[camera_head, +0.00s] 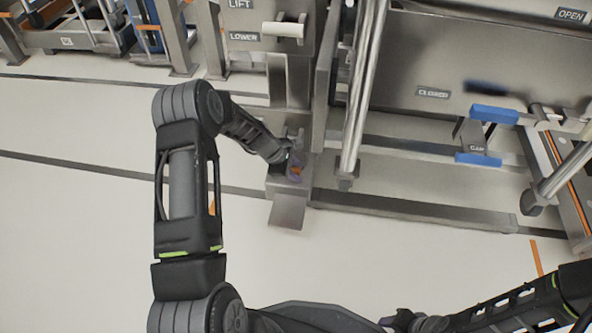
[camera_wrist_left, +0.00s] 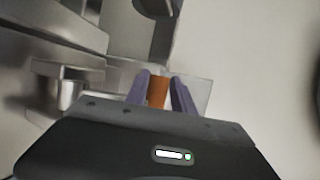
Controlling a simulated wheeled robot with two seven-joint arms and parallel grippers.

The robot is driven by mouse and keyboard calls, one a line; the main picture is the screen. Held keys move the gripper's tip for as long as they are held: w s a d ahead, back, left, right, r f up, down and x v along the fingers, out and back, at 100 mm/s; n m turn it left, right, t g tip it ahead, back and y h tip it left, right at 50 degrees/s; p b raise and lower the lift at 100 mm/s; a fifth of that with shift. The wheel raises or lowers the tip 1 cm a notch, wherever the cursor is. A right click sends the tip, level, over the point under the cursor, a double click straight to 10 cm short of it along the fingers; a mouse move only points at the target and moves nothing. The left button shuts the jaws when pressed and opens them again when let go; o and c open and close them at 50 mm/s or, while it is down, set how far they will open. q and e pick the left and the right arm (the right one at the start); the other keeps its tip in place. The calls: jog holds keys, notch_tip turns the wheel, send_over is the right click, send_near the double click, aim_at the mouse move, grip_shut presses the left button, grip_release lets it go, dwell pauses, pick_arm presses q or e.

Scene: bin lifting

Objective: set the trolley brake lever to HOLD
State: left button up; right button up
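My left gripper (camera_head: 296,168) is low beside the grey metal post, above a small grey step. Its two purple fingers (camera_wrist_left: 160,92) stand on either side of an orange lever piece (camera_wrist_left: 157,92), with almost no gap at their tips, and look shut on it. The orange piece (camera_head: 295,171) is small and mostly hidden by the fingers in the head view. I cannot read a HOLD mark or tell the lever's setting. My right gripper (camera_head: 398,319) is at the bottom edge, partly cut off; its fingers are unclear.
A lift/lower panel (camera_head: 244,37) with a pale handle (camera_head: 283,29) is above. A round steel upright (camera_head: 362,95) stands just right of my left gripper. A bin body (camera_head: 440,60) and blue-ended pedal parts (camera_head: 494,114) are further right. The floor in front is clear.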

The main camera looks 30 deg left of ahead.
pick_arm(q)
jog(key=o, duration=0.4)
jog(key=shift+s+a+f, duration=0.1)
jog(key=shift+a+f, duration=0.05)
jog(key=shift+a, duration=0.25)
jog(key=shift+a+r, duration=0.15)
jog(key=shift+r, duration=0.2)
jog(key=p+v, duration=0.3)
jog(key=v, duration=0.3)
jog(key=shift+r, duration=0.1)
jog(key=shift+s+r, duration=0.35)
jog(key=shift+d, duration=0.2)
jog(key=shift+c, duration=0.2)
